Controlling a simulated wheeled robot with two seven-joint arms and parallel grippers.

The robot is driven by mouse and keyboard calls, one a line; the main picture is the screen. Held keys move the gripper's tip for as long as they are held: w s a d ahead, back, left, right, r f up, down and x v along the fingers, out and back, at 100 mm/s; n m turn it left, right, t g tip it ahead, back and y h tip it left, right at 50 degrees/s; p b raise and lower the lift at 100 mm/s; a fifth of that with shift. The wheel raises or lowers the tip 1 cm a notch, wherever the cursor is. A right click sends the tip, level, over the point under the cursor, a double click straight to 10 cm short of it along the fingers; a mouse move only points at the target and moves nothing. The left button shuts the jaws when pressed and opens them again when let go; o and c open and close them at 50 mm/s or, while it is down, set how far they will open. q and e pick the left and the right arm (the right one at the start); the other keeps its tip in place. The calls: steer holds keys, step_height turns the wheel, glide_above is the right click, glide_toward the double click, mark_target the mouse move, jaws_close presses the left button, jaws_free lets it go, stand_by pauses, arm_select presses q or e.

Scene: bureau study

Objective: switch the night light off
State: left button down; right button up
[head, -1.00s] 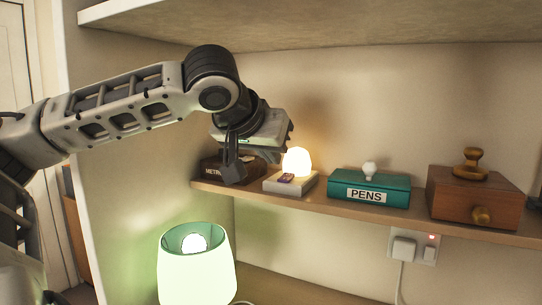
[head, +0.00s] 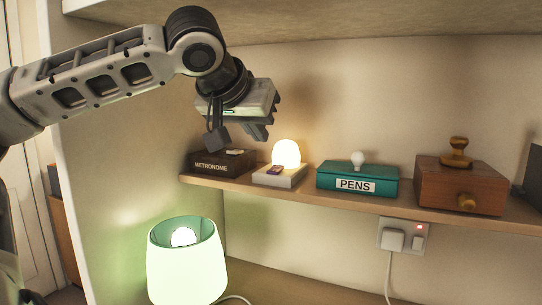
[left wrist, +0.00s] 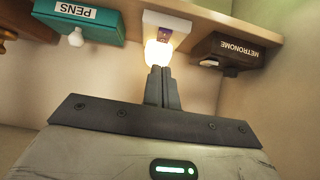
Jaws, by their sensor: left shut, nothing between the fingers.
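The night light (head: 286,153) is a glowing warm dome on a pale square base (head: 279,178) on the shelf, and it is lit. A small purple rocker switch (head: 274,170) sits on the front of the base. In the left wrist view the night light (left wrist: 152,52) shows upside down just beyond my fingertips, with its switch (left wrist: 165,35) past the dome. My left gripper (head: 260,132) is shut and empty, above and in front of the shelf, up and left of the dome in the head view. I see no contact. My right gripper is out of view.
On the shelf (head: 230,184) a dark METRONOME box (head: 220,163) stands left of the night light. A teal PENS box (head: 358,179) and a wooden box (head: 460,186) stand right. A lit green lamp (head: 187,265) stands below, and another shelf (head: 380,22) overhangs.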

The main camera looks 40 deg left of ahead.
mark_target(273, 170)
arm_select(q)
steer(key=p+x, duration=0.1)
steer(key=x, duration=0.9)
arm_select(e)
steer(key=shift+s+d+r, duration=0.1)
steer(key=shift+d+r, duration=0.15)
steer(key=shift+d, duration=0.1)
arm_select(q)
steer(key=shift+s+a, duration=0.1)
